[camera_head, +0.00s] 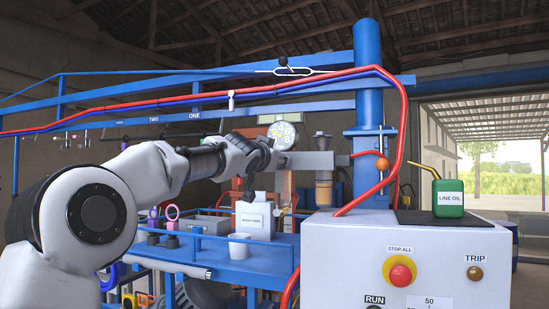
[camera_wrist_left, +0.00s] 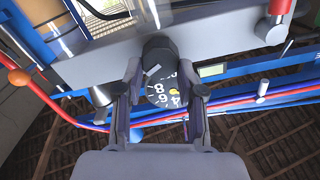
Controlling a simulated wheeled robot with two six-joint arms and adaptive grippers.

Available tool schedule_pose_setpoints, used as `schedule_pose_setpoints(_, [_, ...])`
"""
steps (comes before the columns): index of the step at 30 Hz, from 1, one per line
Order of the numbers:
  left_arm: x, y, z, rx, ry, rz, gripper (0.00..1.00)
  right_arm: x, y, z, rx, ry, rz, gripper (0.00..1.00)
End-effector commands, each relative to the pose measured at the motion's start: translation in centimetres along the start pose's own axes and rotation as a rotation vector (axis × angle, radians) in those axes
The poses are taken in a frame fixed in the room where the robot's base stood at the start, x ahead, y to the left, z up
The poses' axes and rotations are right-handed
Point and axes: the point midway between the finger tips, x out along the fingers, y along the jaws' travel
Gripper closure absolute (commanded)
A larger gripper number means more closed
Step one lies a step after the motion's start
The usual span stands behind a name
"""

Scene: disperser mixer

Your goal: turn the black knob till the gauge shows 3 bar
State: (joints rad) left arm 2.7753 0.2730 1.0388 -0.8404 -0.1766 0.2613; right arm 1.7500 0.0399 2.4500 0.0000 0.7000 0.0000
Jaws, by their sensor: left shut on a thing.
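The black knob (camera_wrist_left: 157,58) sits between the fingertips of my left gripper (camera_wrist_left: 161,68) in the left wrist view, with a pale mark on its face. The gripper is shut on it. Some dial numbers show, but I cannot read the needle. In the head view the gauge (camera_head: 283,134) stands just above and right of my left gripper (camera_head: 268,154), too small to read. The knob is not clearly visible there. My right gripper is in neither view.
A red hose (camera_head: 300,75) and blue rails run above the arm. A blue column (camera_head: 367,80) stands to the right, behind a grey control box (camera_head: 340,250) with a red stop button (camera_head: 400,275). A green oil can (camera_head: 448,197) stands on the box.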

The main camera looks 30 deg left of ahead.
Motion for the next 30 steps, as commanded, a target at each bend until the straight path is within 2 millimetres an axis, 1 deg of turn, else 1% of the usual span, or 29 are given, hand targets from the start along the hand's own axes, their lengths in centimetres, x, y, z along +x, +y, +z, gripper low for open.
schedule_pose_setpoints(9, [0.07,0.08,0.07,0.229,-0.001,0.0,0.96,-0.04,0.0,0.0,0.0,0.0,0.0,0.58])
schedule_pose_setpoints(15, [0.06,0.1,0.06,0.345,0.0,0.0,0.96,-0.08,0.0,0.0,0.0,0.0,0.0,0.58])
schedule_pose_setpoints(21, [0.05,0.1,0.04,0.412,0.0,-0.001,0.96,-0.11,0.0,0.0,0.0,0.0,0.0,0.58])
schedule_pose_setpoints(30, [0.03,0.07,0.0,0.432,0.001,-0.002,0.96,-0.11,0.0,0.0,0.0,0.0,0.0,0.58])
